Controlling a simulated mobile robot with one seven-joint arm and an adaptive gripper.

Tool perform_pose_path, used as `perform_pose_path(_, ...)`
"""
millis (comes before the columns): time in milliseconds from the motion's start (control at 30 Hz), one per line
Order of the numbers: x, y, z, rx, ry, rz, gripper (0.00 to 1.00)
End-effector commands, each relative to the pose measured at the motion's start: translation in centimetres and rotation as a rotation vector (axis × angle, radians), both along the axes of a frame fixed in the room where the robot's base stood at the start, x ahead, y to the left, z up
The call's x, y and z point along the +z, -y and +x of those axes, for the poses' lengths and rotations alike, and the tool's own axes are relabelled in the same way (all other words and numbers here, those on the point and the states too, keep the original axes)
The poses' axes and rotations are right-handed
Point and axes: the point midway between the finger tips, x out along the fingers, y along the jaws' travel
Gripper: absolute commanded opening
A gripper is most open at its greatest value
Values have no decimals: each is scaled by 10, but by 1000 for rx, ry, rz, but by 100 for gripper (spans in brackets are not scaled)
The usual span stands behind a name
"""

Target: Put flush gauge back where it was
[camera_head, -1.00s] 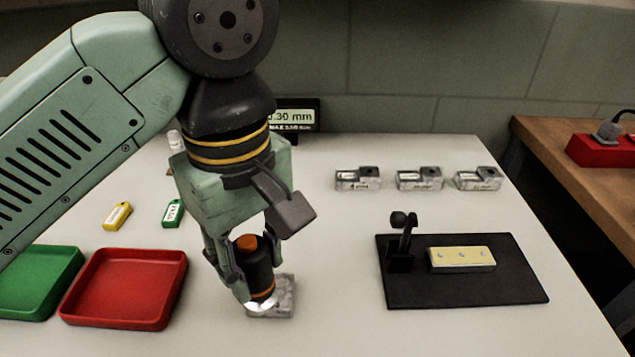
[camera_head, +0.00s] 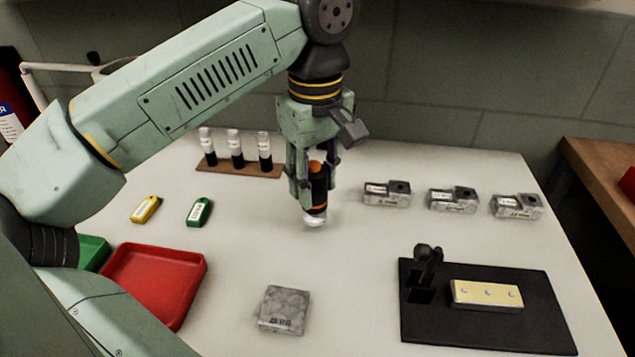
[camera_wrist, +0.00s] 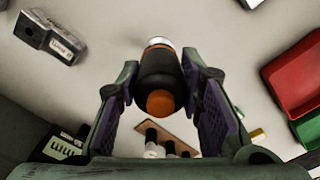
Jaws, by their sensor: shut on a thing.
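The flush gauge (camera_head: 317,193) is a black cylinder with an orange top, an orange band and a clear lower end. My gripper (camera_head: 316,180) is shut on it and holds it upright near the middle of the white table. Whether its lower end touches the table is hard to tell. In the wrist view the gauge (camera_wrist: 158,75) sits between both finger pads of my gripper (camera_wrist: 162,85). A grey block (camera_head: 285,309) lies on the table in front, apart from the gauge.
Behind left, a wooden rack (camera_head: 240,170) holds three black-and-white cylinders. Three metal blocks (camera_head: 453,199) stand at the right rear. A black mat (camera_head: 480,335) with a small stand and yellow plate lies front right. A red tray (camera_head: 160,285) and yellow and green tags (camera_head: 199,212) are left.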

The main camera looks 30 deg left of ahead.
Motion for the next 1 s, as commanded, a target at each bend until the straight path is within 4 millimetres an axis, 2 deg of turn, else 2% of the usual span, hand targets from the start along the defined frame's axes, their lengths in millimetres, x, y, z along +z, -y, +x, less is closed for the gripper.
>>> perform_pose_path(200,0,-8,19,-1,-1,1,6)
perform_pose_path(300,-19,-8,17,-1,-2,0,6)
perform_pose_path(433,-34,-8,17,0,0,0,6)
perform_pose_path(867,-42,-8,17,0,1,0,6)
perform_pose_path(900,-41,-8,17,0,0,0,36)
perform_pose_path(1000,-41,-8,17,0,0,0,43)
